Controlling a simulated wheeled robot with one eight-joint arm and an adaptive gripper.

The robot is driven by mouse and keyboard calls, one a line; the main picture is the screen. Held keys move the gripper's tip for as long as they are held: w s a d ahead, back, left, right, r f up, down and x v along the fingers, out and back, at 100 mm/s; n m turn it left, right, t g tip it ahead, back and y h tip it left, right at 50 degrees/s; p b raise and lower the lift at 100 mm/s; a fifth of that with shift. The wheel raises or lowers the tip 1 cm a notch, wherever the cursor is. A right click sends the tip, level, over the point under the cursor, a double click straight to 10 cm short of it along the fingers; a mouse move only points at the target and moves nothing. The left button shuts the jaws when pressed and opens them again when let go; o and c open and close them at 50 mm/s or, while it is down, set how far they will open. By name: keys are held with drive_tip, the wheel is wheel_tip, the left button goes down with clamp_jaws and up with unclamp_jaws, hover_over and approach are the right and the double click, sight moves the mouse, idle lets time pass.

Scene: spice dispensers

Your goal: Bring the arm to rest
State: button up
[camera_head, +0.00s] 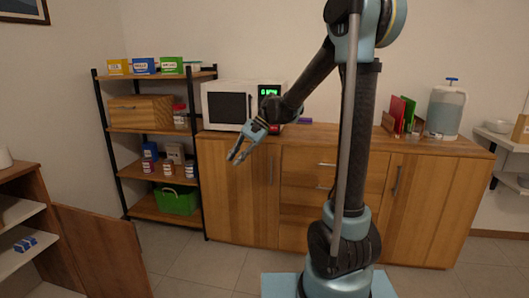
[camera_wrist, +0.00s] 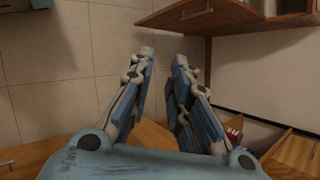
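My gripper (camera_head: 238,153) hangs at the end of my bent arm in the head view, pointing down and to the left in front of the wooden sideboard (camera_head: 235,180). In the wrist view its two blue-grey fingers (camera_wrist: 160,62) stand apart with nothing visible between them. The gripper is open and empty. It appears clear of the furniture in the head view.
A white microwave (camera_head: 226,104) stands on the sideboard behind my arm. A black-framed shelf (camera_head: 155,132) with boxes and jars is left of it. A wooden cabinet door (camera_head: 98,250) stands open at lower left. The tiled floor (camera_head: 212,268) between is clear.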

drive_tip(key=s+d+f+n+t+h, duration=0.1)
drive_tip(key=s+d+f+h, duration=0.1)
drive_tip(key=s+d, duration=0.5)
drive_tip(key=s+d+f+n+t+h, duration=0.1)
drive_tip(key=s+d+f, duration=0.4)
drive_tip(key=d, duration=0.8)
drive_tip(key=s+d+f+n+t+h, duration=0.2)
drive_tip(key=s+d+f+t+h, duration=0.1)
drive_tip(key=s+d, duration=0.7)
drive_tip(key=shift+s+f+h, duration=0.55)
drive_tip(key=shift+f+h, duration=0.05)
drive_tip(key=shift+h, duration=0.1)
